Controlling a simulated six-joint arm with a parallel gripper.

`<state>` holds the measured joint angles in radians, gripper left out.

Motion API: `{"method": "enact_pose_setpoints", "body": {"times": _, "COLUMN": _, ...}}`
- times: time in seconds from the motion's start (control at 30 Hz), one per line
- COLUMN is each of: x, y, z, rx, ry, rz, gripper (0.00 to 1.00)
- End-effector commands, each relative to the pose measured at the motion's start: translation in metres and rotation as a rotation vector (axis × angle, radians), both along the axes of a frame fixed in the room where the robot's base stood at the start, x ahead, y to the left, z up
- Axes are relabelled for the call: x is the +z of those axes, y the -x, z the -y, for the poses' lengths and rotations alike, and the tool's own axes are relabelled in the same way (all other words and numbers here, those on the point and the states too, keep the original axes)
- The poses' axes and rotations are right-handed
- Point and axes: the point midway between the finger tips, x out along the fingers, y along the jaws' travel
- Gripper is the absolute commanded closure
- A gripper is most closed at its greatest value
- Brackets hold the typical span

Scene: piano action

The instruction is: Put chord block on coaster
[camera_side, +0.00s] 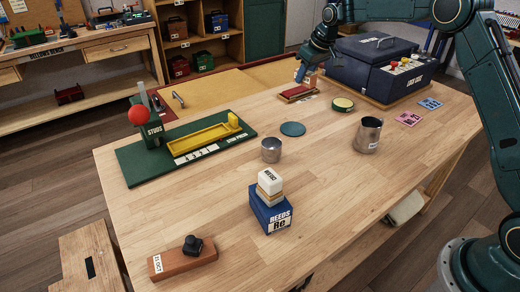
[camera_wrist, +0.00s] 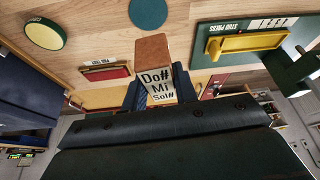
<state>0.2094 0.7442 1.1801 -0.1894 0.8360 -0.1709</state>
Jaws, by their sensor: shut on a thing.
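The chord block (camera_wrist: 158,78) has a brown face and a white face lettered "Do# Mi Sol#". My gripper (camera_wrist: 160,94) is shut on it, with a dark finger on either side. In the side view my gripper (camera_side: 303,73) is at the far part of the table, over or near a red tray; the block is hard to make out there. The coaster is probably the flat teal disc (camera_side: 292,129), lying bare on the table nearer the camera than my gripper. The disc also shows at the top of the wrist view (camera_wrist: 148,12).
Near the disc are a metal cup (camera_side: 271,150), a round yellow-topped tin (camera_side: 342,104) and a metal jug (camera_side: 368,134). The red tray (camera_side: 297,94) lies below my gripper. A dark blue case (camera_side: 375,65) stands right, a green stud press (camera_side: 185,150) left. Bare wood surrounds the disc.

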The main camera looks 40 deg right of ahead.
Motion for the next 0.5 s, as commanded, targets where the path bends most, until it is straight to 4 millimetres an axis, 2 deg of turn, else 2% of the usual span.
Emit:
{"method": "enact_pose_setpoints", "body": {"times": 0.2, "x": 0.001, "y": -0.015, "z": 0.010, "rx": -0.106, "ry": 0.000, "rz": 0.000, "gripper": 0.94}}
{"method": "enact_pose_setpoints", "body": {"times": 0.5, "x": 0.000, "y": -0.017, "z": 0.012, "rx": -0.129, "ry": 0.000, "rz": -0.001, "gripper": 0.94}}
